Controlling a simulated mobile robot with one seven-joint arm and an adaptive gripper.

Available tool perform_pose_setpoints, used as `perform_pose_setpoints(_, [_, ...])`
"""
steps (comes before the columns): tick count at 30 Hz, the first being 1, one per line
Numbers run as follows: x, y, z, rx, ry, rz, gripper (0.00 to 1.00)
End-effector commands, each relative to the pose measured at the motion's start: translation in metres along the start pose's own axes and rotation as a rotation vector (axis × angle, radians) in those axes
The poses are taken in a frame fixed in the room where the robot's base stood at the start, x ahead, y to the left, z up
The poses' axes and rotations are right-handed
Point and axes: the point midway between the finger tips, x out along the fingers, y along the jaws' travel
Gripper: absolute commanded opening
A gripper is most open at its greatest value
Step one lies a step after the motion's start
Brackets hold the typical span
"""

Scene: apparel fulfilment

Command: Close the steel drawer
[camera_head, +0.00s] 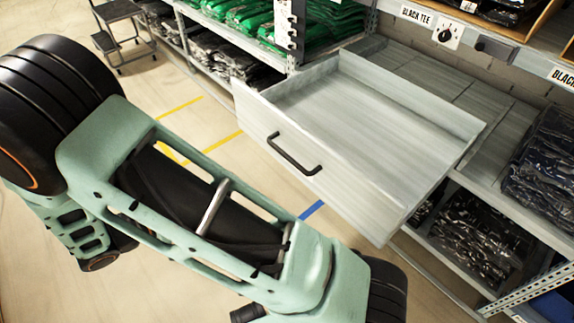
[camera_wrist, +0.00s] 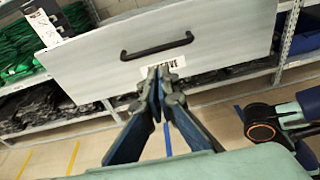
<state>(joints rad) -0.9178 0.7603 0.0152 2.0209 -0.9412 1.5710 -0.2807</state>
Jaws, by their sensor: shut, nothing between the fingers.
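The steel drawer (camera_head: 370,110) is a pale grey, empty box pulled out from the shelf in the head view. Its front panel carries a black bar handle (camera_head: 294,154). In the wrist view the drawer front (camera_wrist: 95,70) fills the upper middle, with the handle (camera_wrist: 157,46) across it. My gripper (camera_wrist: 159,74) is shut and empty. Its fingertips appear just below the handle, over a white label (camera_wrist: 165,67) they partly hide. I cannot tell whether they touch the panel. In the head view my arm covers the left and lower middle, and the gripper is out of sight.
Shelves hold green packed garments (camera_head: 252,18) at the back left and dark packed garments (camera_head: 545,160) at the right. More dark packs (camera_head: 478,235) lie below the drawer. A step stool (camera_head: 122,35) stands at the far left. The floor before the drawer is clear.

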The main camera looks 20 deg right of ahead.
Motion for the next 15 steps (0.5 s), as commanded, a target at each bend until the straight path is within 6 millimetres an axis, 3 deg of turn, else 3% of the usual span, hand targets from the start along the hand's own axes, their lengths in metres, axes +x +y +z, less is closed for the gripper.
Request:
perform_pose_setpoints(7, [0.016,0.003,-0.005,-0.015,-0.016,0.026,0.00])
perform_pose_setpoints(15, [0.073,0.004,-0.006,-0.015,-0.014,0.024,0.00])
